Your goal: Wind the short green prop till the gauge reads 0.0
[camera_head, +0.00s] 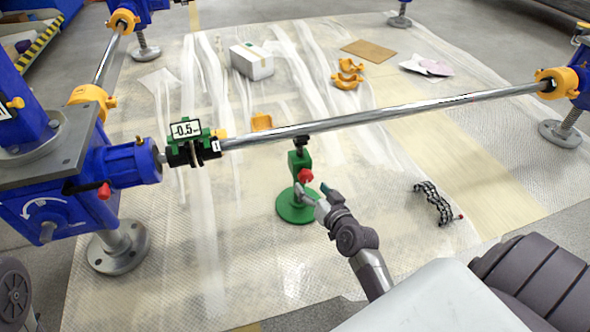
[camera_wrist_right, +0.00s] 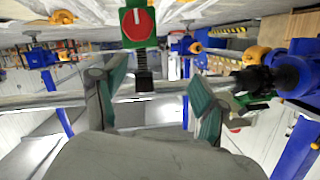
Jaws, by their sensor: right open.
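The short green prop (camera_head: 296,206) stands on a round green base under the long steel shaft. A red knob (camera_head: 305,176) is on its side, and its black top meets or nearly meets the shaft. In the right wrist view the prop's green body and red knob (camera_wrist_right: 138,24) show at the top, with a black threaded part (camera_wrist_right: 143,75) below. The gauge (camera_head: 186,129) at the shaft's left end reads -0.5. My right gripper (camera_head: 315,193) is open beside the prop, just below and right of the knob; I see no contact. My left gripper is out of view.
The steel shaft (camera_head: 400,109) spans between blue machines above the prop. A dark chain-like piece (camera_head: 434,204) lies on the sheet at right. A white box (camera_head: 251,62), orange clamps (camera_head: 347,74) and a brown board (camera_head: 368,50) lie behind.

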